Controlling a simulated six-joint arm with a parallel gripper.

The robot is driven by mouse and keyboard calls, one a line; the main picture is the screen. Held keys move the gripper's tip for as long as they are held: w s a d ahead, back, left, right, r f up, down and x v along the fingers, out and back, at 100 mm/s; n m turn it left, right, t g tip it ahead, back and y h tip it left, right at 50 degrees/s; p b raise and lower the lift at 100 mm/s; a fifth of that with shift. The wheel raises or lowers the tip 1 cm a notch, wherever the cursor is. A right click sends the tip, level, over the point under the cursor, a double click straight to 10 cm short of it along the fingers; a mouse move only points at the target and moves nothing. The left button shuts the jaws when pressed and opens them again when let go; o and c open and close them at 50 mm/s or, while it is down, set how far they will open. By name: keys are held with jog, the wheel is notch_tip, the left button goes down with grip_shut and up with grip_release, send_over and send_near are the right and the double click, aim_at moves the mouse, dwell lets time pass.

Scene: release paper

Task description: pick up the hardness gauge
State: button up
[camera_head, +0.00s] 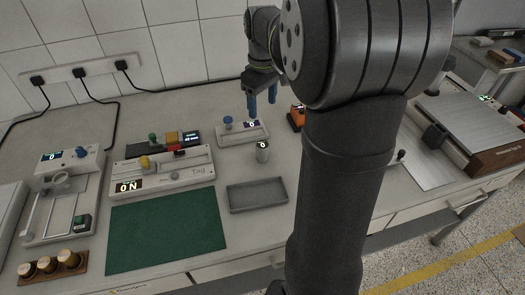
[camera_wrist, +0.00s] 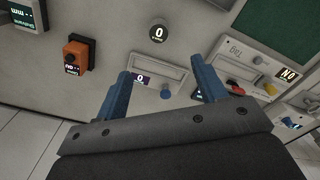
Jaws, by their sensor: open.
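No readable label names the hardness gauge, so I cannot tell for sure which device it is. A small upright grey cylinder with a round "0" display (camera_head: 262,153) stands behind the grey tray; it also shows in the wrist view (camera_wrist: 158,32), beyond my fingertips. An orange handheld device with a small screen (camera_wrist: 75,56) lies to its left there; in the head view the orange device (camera_head: 297,117) is partly hidden by my arm. My gripper (camera_head: 262,99) is open and empty, its blue fingers above the white box with a blue knob (camera_head: 228,125).
An empty grey tray (camera_head: 257,206) and a green mat (camera_head: 165,232) lie at the front. A long white tester (camera_head: 180,178) stands left of the white box. Another white instrument (camera_head: 45,205) and a wooden holder (camera_head: 55,266) are farther left. A wall is behind.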

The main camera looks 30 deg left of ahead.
aim_at(263, 145)
notch_tip(263, 145, down, 12)
jog(key=shift+f, duration=0.25)
jog(key=f, duration=0.5)
jog(key=shift+w, duration=0.2)
jog(key=shift+r, duration=0.1)
jog(key=c, duration=1.2)
jog(key=shift+r, duration=0.55)
notch_tip(263, 145, up, 3)
jog(key=shift+f, duration=0.15)
jog(key=d+r, duration=0.2)
jog(key=d, duration=0.2)
jog(key=w+d+r, duration=0.1)
jog(key=d+r, duration=0.1)
jog(key=d, duration=0.1)
jog(key=d+r, duration=0.3)
jog(key=d, duration=0.1)
jog(key=shift+w+d+r, duration=0.1)
jog(key=shift+w+d, duration=0.1)
jog(key=shift+d, duration=0.1)
